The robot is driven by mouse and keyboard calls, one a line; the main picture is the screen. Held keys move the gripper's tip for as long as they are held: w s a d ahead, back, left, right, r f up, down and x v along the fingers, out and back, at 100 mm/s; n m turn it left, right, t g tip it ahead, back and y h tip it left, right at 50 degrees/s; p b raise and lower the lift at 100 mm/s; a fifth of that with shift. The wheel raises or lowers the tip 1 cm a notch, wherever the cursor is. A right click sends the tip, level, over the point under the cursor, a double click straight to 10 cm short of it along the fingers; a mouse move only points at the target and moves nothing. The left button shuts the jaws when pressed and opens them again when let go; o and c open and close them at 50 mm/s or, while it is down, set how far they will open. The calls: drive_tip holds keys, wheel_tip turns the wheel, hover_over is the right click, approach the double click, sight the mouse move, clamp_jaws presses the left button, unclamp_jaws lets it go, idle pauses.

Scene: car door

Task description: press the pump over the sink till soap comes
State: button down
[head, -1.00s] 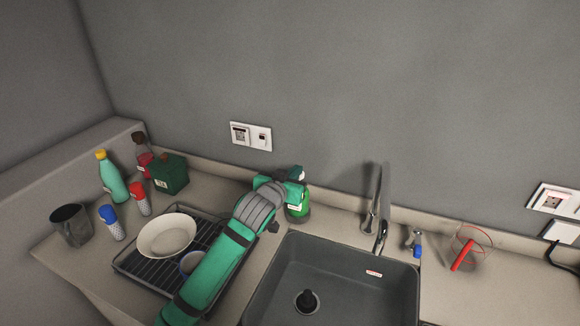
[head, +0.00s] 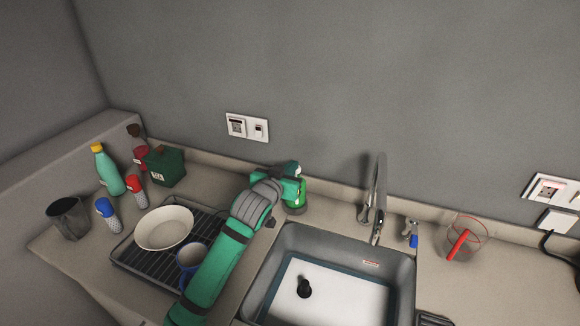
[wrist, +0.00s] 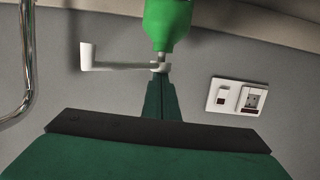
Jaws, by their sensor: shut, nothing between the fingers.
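The green soap bottle (head: 296,209) stands at the back of the counter, left of the faucet, its upper part hidden by my gripper (head: 291,172). In the wrist view, which looks upside down, the bottle (wrist: 167,22) has a pale pump head (wrist: 160,68) with a long spout (wrist: 88,58) pointing left, towards the faucet side. My gripper (wrist: 160,84) is shut and empty, its fingertips at the top of the pump head and seemingly touching it. The sink (head: 288,240) has a white area (head: 345,290) across its floor around a dark plug.
A chrome faucet (head: 379,200) rises behind the sink, right of the bottle. A drying rack (head: 140,262) with a bowl (head: 164,228) and a blue mug (head: 189,262) lies under my arm's left side. Several bottles and shakers stand farther left. A clear red-handled jug (head: 466,238) stands right.

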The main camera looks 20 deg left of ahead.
drive_tip(key=shift+a+f, duration=0.15)
drive_tip(key=shift+f, duration=0.15)
drive_tip(key=shift+d+r, duration=0.25)
drive_tip(key=shift+r, duration=0.15)
drive_tip(key=s+r, duration=0.6)
drive_tip(key=s, duration=0.4)
drive_tip(key=shift+a, duration=0.3)
drive_tip(key=shift+w+r, duration=0.1)
drive_tip(key=shift+w, duration=0.05)
